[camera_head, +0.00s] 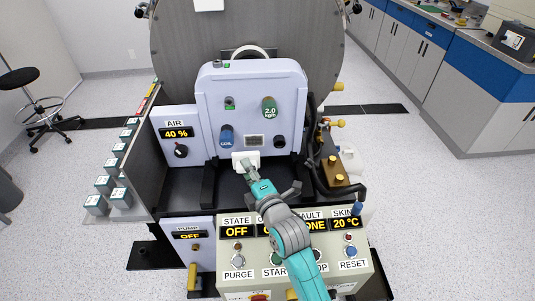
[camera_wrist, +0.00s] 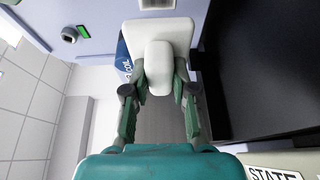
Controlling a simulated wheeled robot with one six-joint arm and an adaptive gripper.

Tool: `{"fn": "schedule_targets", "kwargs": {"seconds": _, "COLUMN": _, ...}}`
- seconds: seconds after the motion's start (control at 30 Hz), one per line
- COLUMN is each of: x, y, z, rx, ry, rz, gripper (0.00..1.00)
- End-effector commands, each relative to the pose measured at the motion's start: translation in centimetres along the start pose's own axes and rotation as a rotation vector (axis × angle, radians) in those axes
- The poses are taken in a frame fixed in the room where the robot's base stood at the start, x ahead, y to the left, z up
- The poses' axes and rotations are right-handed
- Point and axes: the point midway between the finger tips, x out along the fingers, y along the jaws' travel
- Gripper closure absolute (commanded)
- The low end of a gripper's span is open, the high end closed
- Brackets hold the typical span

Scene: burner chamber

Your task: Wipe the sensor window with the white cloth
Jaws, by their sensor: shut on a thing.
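The white cloth (camera_head: 239,156) shows as a flat white pad at the lower front of the pale upright panel (camera_head: 248,83). In the wrist view the white cloth (camera_wrist: 172,32) has a block-like grip on its near side. My gripper (camera_head: 252,172) is shut on that block; in the wrist view its green fingers (camera_wrist: 159,84) press it from both sides. A small grey rectangular window (camera_head: 254,141) is set in the panel just above the cloth. No label marks it as the sensor window. I cannot tell whether the cloth touches the panel.
Dark hoses and brass fittings (camera_head: 333,168) stand at the right. A control console (camera_head: 294,246) lies below my arm. The AIR box (camera_head: 178,135) is at the left.

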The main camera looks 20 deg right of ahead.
Motion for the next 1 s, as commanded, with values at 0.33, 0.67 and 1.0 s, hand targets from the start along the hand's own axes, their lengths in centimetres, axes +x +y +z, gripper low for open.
{"fn": "schedule_targets", "kwargs": {"seconds": 0.33, "x": 1.5, "y": 0.1, "z": 0.6, "rx": -0.004, "ry": 0.0, "rz": 0.012, "gripper": 1.0}}
{"fn": "schedule_targets", "kwargs": {"seconds": 0.67, "x": 4.1, "y": 0.1, "z": 1.7, "rx": -0.005, "ry": -0.001, "rz": 0.011, "gripper": 1.0}}
{"fn": "schedule_targets", "kwargs": {"seconds": 1.0, "x": 5.6, "y": 0.1, "z": 3.4, "rx": -0.004, "ry": -0.003, "rz": 0.01, "gripper": 1.0}}
